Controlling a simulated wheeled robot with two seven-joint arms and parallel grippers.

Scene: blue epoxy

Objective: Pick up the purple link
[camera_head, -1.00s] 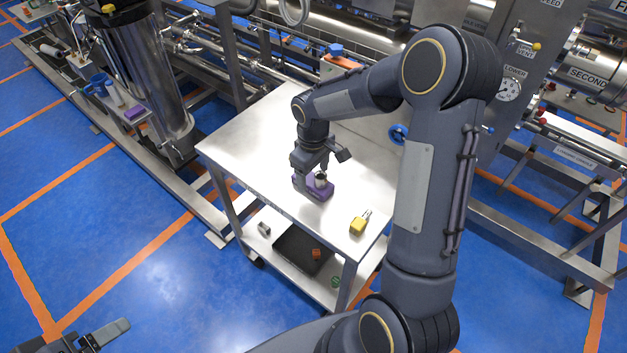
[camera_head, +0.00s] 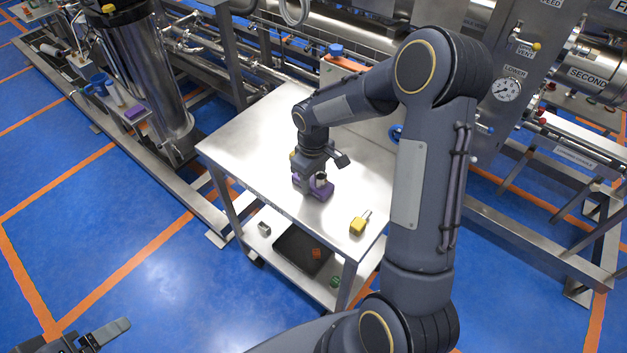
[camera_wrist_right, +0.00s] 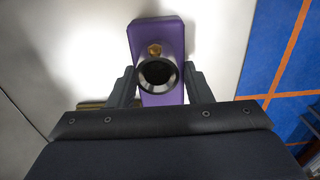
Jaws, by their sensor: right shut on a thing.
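The purple link (camera_head: 321,190) is on the steel table, partly hidden by my right gripper (camera_head: 312,176). In the right wrist view the purple link (camera_wrist_right: 176,36) is a long purple block with a brass fitting (camera_wrist_right: 154,50) and a dark round piece with a metal rim (camera_wrist_right: 157,73) on it. The right gripper's fingers (camera_wrist_right: 160,75) stand on both sides of the link around the round piece, shut on it. Whether the link touches the table cannot be told. My left gripper (camera_head: 105,335) is at the lower left, away from the table, its jaws unclear.
The steel table (camera_head: 250,145) has a yellow piece (camera_head: 359,224) near its right front edge. A lower shelf holds a dark tray (camera_head: 290,250) and small parts. Pipes and machinery stand behind. Blue floor is open at left.

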